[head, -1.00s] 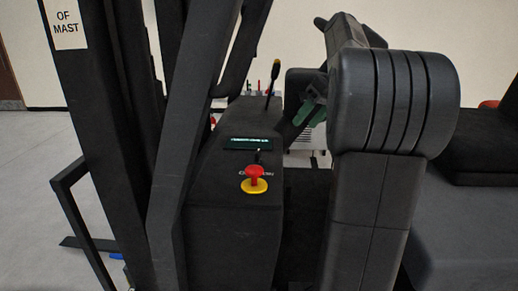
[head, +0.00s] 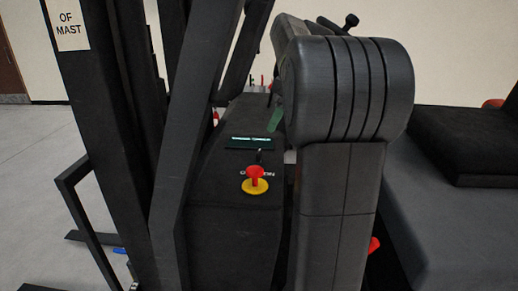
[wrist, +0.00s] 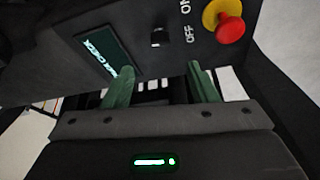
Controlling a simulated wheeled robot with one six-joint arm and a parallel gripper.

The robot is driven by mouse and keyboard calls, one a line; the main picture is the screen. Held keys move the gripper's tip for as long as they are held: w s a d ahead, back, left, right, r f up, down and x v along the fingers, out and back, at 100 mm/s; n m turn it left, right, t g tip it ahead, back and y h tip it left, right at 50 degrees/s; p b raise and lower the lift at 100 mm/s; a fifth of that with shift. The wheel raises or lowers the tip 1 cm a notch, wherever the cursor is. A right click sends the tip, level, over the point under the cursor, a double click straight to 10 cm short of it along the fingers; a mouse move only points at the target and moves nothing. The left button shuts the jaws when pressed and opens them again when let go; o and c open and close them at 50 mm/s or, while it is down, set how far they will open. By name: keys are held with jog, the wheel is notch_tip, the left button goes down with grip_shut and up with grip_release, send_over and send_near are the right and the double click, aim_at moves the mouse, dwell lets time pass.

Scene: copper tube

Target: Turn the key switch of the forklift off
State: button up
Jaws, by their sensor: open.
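The key switch (wrist: 158,38) is a small dark knob on the forklift's black console, beside white ON and OFF lettering in the wrist view. In the head view the key switch (head: 259,158) stands between the green display and the red button. I cannot tell which mark the key points at. My gripper (wrist: 161,75) is open and empty, its two green fingers apart, just below the switch in the wrist picture and not touching it. In the head view one green finger of my gripper (head: 275,119) shows; the rest is hidden behind my arm.
A red emergency button on a yellow base (head: 255,180) sits close to the key switch. A green display (head: 250,142) is on its other side. Black mast posts (head: 95,130) rise at left; a dark seat (head: 470,145) is at right.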

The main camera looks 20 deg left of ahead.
aim_at(260, 151)
jog(key=p+x, duration=0.1)
jog(key=x, duration=1)
jog(key=shift+f, duration=0.15)
jog(key=c, duration=1)
jog(key=shift+n+g, duration=0.5)
jog(key=shift+n, duration=0.8)
jog(key=o, duration=1)
jog(key=b+v, duration=0.1)
jog(key=v, duration=1.3)
jog(key=shift+a, duration=0.2)
jog(key=shift+f, duration=0.1)
